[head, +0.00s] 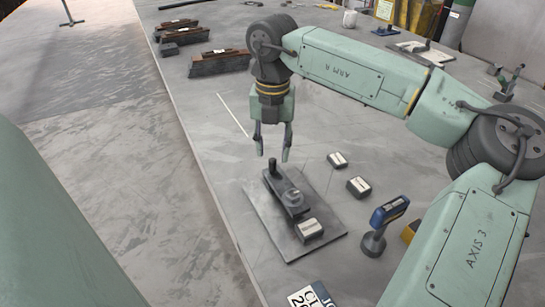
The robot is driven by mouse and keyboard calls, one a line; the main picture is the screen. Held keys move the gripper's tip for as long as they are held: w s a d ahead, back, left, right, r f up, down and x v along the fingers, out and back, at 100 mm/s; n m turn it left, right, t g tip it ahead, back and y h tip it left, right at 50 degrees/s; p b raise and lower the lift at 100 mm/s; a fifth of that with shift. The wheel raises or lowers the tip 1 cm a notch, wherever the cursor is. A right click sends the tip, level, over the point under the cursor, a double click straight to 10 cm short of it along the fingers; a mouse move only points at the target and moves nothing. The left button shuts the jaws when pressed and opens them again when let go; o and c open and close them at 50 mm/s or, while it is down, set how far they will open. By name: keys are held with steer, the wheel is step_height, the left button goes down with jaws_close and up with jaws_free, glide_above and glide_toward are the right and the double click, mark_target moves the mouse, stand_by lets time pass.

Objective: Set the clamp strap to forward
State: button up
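The clamp strap (283,185) is a dark bar on a flat grey base plate (262,215) on the table. An upright dark post stands at its far end, and a round boss (293,199) sits near its other end. My gripper (272,153) points down above the far end of the strap. Its two fingers are apart with nothing between them. The fingertips look close above the post; I cannot tell the exact gap. A small block with a pale label (309,230) sits on the plate at the strap's near end.
Two more labelled blocks, one farther (337,160) and one nearer (359,187), lie right of the plate. A blue handheld device (388,211) stands on a dark base beside them. A printed card (315,296) lies in front. Rusty bars (220,61) lie at the back left.

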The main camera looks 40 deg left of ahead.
mark_target(273, 159)
steer(key=shift+f+p, duration=0.35)
steer(key=shift+f, duration=1.95)
jaws_close()
